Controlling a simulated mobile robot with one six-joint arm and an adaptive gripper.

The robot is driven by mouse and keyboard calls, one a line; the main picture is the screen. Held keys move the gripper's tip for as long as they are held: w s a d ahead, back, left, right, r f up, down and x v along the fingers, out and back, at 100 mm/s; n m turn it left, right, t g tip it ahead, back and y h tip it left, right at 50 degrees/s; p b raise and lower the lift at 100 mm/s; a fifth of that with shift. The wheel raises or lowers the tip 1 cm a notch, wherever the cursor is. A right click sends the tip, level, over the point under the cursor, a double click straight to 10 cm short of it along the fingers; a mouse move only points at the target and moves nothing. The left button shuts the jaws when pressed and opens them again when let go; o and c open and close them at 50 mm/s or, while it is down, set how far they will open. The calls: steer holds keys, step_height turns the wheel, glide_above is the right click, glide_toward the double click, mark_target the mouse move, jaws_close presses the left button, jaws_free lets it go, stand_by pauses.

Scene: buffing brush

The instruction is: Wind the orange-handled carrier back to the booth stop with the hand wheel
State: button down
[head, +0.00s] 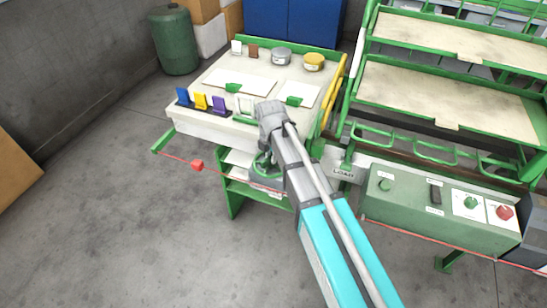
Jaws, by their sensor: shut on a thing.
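My arm reaches in from the lower right to the front of the white-topped bench. My gripper (264,154) is at the arm's far end, low in front of the bench and mostly hidden by my own wrist. It is shut on a green part that looks like the hand wheel (262,168), of which only a piece shows beside my arm. The fingers' exact hold cannot be seen. I cannot pick out an orange-handled carrier or the booth stop for certain; my arm covers part of the area by the wheel.
The bench (190,121) holds blue, yellow and purple upright pieces and two round tins. A green control box (440,215) and green racks stand at right. The floor at left is clear.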

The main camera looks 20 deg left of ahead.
steer(key=c, duration=0.7)
jaws_free()
steer(key=shift+s+a, duration=0.1)
steer(key=shift+s, duration=0.05)
